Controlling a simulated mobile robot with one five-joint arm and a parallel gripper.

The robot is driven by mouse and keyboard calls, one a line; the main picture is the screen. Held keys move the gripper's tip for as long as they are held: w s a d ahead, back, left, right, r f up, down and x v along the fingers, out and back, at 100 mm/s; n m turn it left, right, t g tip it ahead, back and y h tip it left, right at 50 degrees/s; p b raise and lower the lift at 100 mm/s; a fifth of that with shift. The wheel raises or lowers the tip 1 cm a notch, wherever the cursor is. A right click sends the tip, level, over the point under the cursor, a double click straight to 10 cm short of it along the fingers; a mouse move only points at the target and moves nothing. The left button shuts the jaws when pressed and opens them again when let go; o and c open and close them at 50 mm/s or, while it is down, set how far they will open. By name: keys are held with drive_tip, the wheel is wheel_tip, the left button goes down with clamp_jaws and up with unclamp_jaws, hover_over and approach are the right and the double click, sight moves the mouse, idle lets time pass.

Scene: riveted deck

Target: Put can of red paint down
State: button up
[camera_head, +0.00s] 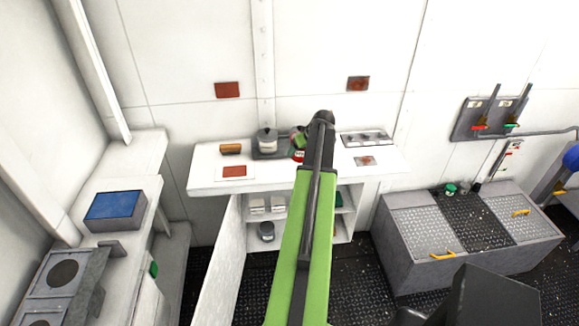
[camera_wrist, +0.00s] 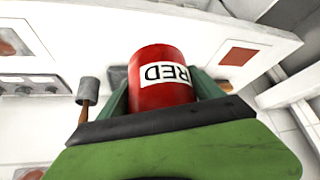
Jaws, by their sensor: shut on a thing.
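A red can (camera_wrist: 160,65) with a white label reading RED fills the middle of the wrist view. My gripper (camera_wrist: 162,95) is shut on it, with a green finger on each side. In the head view the red can (camera_head: 298,155) shows only in part, beside my arm at the white counter (camera_head: 205,166). It is at the right end of a dark tray (camera_head: 262,154). I cannot tell whether its base touches the tray or the counter. A grey can (camera_head: 267,138) stands on the tray to its left.
A brown block (camera_head: 231,149) and a red panel (camera_head: 234,171) lie left on the counter. A control panel (camera_head: 366,138) is at its right. Below, an open cabinet door (camera_head: 222,262) stands out. A grey chest (camera_head: 458,262) is at right. The counter's front left is clear.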

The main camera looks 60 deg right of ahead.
drive_tip(key=w+f+b, duration=0.2)
drive_tip(key=w, duration=0.1)
drive_tip(key=w+a+f+b, duration=0.1)
drive_tip(key=w+f+b, duration=0.1)
drive_tip(key=w, duration=0.1)
drive_tip(key=w+f+b, duration=0.2)
drive_tip(key=w, duration=0.2)
drive_tip(key=shift+a+f+b, duration=0.25)
drive_tip(key=shift+f+b, duration=0.1)
drive_tip(key=shift+f, duration=0.05)
drive_tip(key=shift+w+a+f, duration=0.1)
drive_tip(key=shift+w+f, duration=0.05)
drive_tip(key=shift+w, duration=0.35)
wheel_tip(320, 180, down, 4)
drive_tip(key=b, duration=0.4)
drive_tip(key=shift+f, duration=0.15)
drive_tip(key=shift+r, duration=0.25)
drive_tip(key=shift+f, duration=0.2)
drive_tip(key=o, duration=1.9)
drive_tip(key=shift+o, duration=0.2)
drive_tip(key=shift+r, duration=0.1)
